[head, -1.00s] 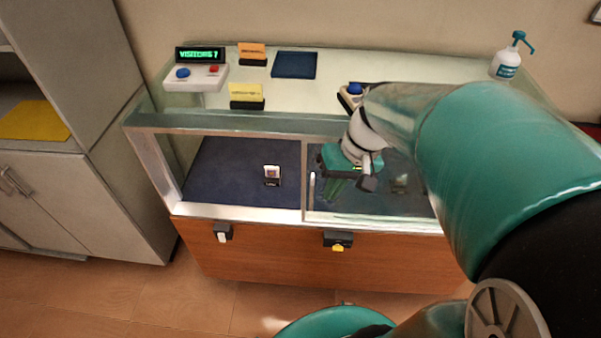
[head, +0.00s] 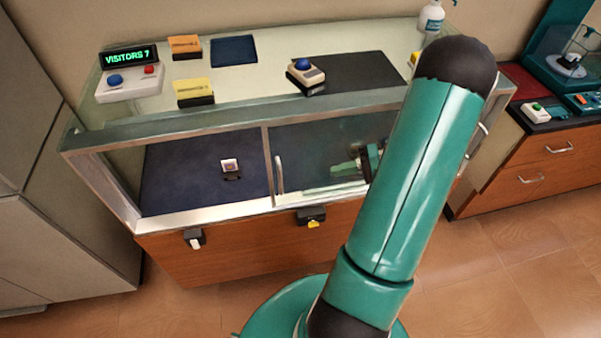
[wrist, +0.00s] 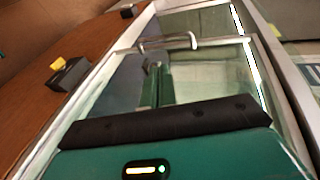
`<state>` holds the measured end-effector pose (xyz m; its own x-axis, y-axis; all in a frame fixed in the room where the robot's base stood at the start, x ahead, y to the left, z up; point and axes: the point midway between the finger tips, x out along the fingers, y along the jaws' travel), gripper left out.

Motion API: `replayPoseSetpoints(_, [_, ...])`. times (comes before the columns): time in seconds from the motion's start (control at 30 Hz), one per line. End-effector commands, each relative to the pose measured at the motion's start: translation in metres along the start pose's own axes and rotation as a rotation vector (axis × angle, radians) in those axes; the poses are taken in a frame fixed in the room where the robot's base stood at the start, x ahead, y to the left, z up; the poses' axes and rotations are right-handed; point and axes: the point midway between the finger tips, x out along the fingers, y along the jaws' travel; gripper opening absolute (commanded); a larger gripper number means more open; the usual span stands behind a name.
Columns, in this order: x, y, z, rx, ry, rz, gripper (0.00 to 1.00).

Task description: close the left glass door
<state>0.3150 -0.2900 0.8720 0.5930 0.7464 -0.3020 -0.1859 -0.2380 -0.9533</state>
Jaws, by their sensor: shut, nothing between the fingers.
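The glass door (head: 315,160) covers the right half of the display case front, with a pale upright handle (head: 279,172) near its left edge. The left half of the front is open onto a dark blue floor (head: 190,185). In the wrist view the door's bar handle (wrist: 168,42) lies beyond my fingertips. My gripper (head: 345,167) is in front of the door, right of the handle and apart from it, partly hidden by my arm. In the wrist view my gripper (wrist: 155,70) has its fingers together and empty. I cannot tell whether it touches the glass.
A small card on a stand (head: 231,168) is inside the open half. Locks (head: 312,217) are on the wooden base. The top holds a visitor counter (head: 129,72) and a blue-button box (head: 305,75). A grey cabinet (head: 60,180) stands left; floor is free in front.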

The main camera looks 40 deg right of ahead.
Motion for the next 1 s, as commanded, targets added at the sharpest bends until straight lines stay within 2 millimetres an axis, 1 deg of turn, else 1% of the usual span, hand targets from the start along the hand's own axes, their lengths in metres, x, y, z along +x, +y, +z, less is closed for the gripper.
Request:
replayPoseSetpoints(0.07, [0.005,0.001,0.000,0.000,0.000,-0.001,0.00])
replayPoseSetpoints(0.17, [0.019,0.001,0.001,0.001,-0.004,0.000,0.00])
replayPoseSetpoints(0.57, [0.098,0.001,0.002,0.001,-0.007,0.001,0.00])
replayPoseSetpoints(0.7, [0.120,-0.007,0.001,0.000,-0.006,0.002,0.00])
replayPoseSetpoints(0.83, [0.131,-0.010,0.001,0.001,-0.004,0.004,0.00])
replayPoseSetpoints(1.0, [0.135,-0.012,0.001,0.001,-0.003,0.003,0.00])
